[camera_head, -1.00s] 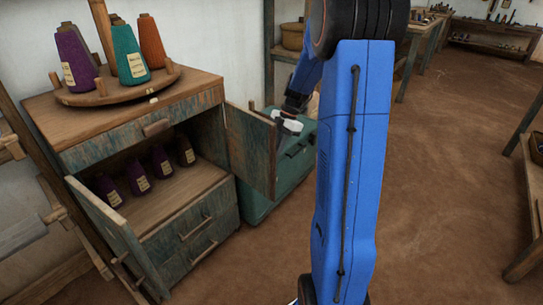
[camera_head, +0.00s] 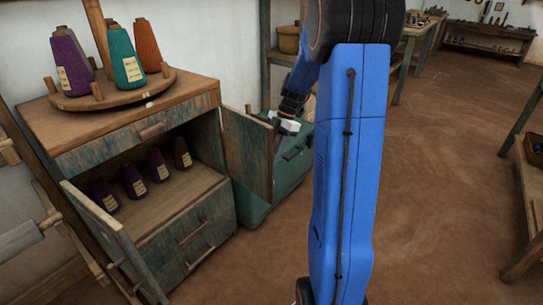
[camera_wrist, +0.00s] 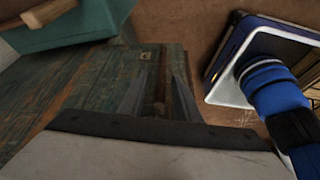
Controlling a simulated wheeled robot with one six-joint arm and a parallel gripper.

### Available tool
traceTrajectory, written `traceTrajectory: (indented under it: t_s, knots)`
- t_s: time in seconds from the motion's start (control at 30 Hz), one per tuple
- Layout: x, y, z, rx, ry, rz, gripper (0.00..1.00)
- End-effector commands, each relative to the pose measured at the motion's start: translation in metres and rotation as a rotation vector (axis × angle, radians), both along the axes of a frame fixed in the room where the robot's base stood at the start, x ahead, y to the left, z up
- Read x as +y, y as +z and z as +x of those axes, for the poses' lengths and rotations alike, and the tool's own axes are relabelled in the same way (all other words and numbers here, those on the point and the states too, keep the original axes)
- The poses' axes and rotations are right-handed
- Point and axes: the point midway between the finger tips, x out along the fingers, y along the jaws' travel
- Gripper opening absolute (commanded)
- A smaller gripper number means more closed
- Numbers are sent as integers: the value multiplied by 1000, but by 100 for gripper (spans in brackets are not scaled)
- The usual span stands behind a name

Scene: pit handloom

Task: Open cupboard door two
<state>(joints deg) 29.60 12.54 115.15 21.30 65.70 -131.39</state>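The cupboard (camera_head: 120,110) has a weathered green-blue wooden front. Its right door (camera_head: 247,150) stands wide open, swung out from the right side. Its left door (camera_head: 105,232) also stands open. No number shows on either door that I can read. My gripper (camera_head: 276,128) is at the upper part of the right door's free edge, partly hidden by the door. In the wrist view, the two grey fingers of my gripper (camera_wrist: 158,97) are apart, with the door's worn planks (camera_wrist: 95,90) and brown edge between and beyond them. Whether they touch the door is unclear.
Inside the cupboard stand several dark yarn cones (camera_head: 135,180). A round wooden stand (camera_head: 112,95) with larger cones is on top. Below are drawers (camera_head: 195,240). A teal chest (camera_head: 290,175) stands right behind the open door. The brown floor (camera_head: 440,190) at right is clear.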

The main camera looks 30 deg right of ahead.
Motion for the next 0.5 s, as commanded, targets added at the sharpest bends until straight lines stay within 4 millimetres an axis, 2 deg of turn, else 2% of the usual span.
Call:
traceTrajectory:
  t_s: [0.5]
  knots:
    - [-39, 92, 1, -4, -2, -2, 30]
